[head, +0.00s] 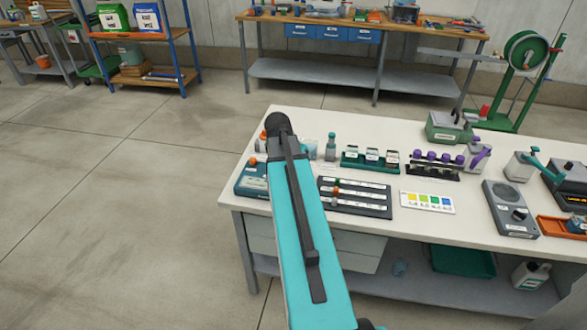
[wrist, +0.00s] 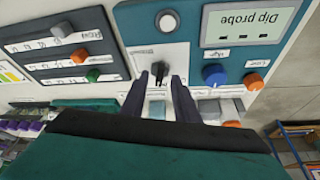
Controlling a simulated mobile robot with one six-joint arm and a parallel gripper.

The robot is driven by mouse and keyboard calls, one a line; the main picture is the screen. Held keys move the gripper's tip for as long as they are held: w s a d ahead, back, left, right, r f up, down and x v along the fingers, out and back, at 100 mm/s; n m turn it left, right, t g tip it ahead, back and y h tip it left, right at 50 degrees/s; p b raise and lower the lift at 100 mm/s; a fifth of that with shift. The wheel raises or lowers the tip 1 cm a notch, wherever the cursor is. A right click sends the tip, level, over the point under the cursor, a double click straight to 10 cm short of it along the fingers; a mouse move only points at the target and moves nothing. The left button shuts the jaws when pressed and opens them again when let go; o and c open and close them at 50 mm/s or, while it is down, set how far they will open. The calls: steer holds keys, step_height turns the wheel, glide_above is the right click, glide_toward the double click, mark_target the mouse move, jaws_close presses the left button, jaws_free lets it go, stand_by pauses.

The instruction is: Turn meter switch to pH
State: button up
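The meter (wrist: 195,55) is a teal and white panel, upside down in the wrist view. Its display (wrist: 250,28) reads "Dip probe". A small black switch (wrist: 158,68) sits low on the white part; its position marks cannot be read. My gripper (wrist: 160,79) is open, with one dark finger on each side of the switch. I cannot tell whether either finger touches it. In the head view only part of the teal meter (head: 250,180) shows left of my arm, and my gripper is hidden.
A round white button (wrist: 168,21), a blue knob (wrist: 214,75) and an orange knob (wrist: 252,82) are on the meter near the switch. A dark panel with sliders (head: 362,200) lies beside it.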

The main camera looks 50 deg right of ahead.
steer(key=b+v, duration=0.2)
steer(key=v, duration=1)
steer(key=shift+a+r, duration=0.2)
steer(key=shift+r, duration=0.05)
stand_by(0.5)
steer(key=w+a+f+n+y, duration=0.15)
steer(key=a+f+n, duration=0.25)
steer(key=a+f, duration=0.55)
steer(key=w+a+f+n+y, duration=0.1)
steer(key=w+a+f+n, duration=0.2)
steer(key=a+f, duration=0.6)
steer(key=w+a+f+n+y, duration=0.15)
steer(key=a+f+n, duration=0.25)
steer(key=a+f, duration=0.45)
steer(key=s+a+f+n+g, duration=0.1)
steer(key=s+a+f+n, duration=0.1)
steer(key=a+f, duration=0.3)
steer(key=s+a+f+n, duration=0.2)
steer(key=a, duration=0.5)
steer(key=s+f+g, duration=0.3)
steer(key=s+f, duration=0.6)
steer(key=s, duration=0.4)
steer(key=s+f+g, duration=0.3)
steer(key=s+f, duration=0.6)
steer(key=s, duration=0.4)
steer(key=shift+a+f, duration=0.15)
